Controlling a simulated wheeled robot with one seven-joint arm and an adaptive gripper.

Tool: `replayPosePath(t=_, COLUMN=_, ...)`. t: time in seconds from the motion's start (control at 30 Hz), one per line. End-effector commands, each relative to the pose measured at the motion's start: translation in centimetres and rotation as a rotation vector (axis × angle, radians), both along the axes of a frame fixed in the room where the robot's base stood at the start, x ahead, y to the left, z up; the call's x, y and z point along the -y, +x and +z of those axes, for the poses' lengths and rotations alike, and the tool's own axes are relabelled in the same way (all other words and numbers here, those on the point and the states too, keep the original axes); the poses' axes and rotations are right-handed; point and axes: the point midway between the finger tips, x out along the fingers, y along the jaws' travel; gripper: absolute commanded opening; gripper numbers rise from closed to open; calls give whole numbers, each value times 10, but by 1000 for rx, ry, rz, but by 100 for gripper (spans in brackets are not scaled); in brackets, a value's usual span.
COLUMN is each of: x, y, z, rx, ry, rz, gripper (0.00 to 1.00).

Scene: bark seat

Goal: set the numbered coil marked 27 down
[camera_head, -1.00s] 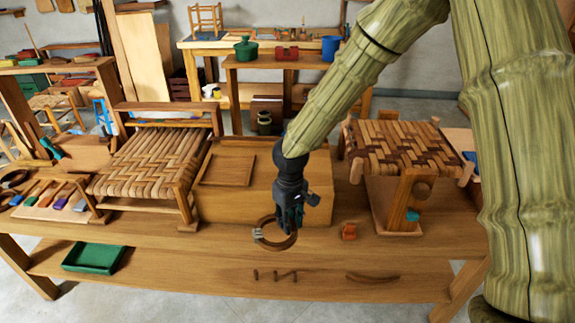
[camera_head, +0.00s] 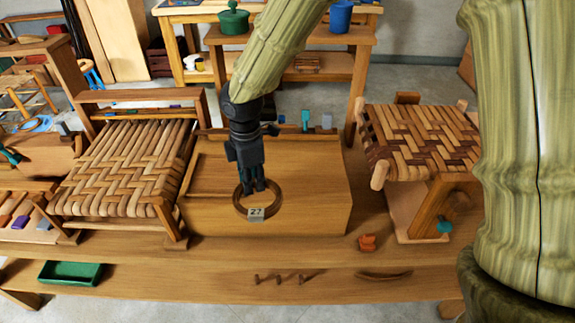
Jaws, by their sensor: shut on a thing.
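The coil marked 27 (camera_head: 236,199) is a brown ring with a pale tag (camera_head: 256,214) at its near side, and the number reads 27. My gripper (camera_head: 256,187) points down and is shut on the far part of the ring. The coil shows against the wooden box (camera_head: 315,208) on the bench. I cannot tell whether it touches the box or hangs above it. My fingers hide part of the ring.
A woven seat (camera_head: 125,165) stands left of the box, and a darker woven seat (camera_head: 420,135) stands at right. A small orange object (camera_head: 367,242) lies on the bench (camera_head: 300,250). Short pegs (camera_head: 278,279) stick out at the front. A green tray (camera_head: 70,273) sits below left.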

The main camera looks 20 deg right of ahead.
Motion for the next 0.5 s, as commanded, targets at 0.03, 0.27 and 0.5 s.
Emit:
replayPosePath(t=0.03, x=1, y=1, z=1, rx=0, ry=0, rz=10, gripper=1)
replayPosePath(t=0.27, x=25, y=25, z=0, rx=-1, ry=1, rz=17, gripper=1)
replayPosePath(t=0.5, x=62, y=58, z=-5, rx=0, ry=2, rz=15, gripper=1)
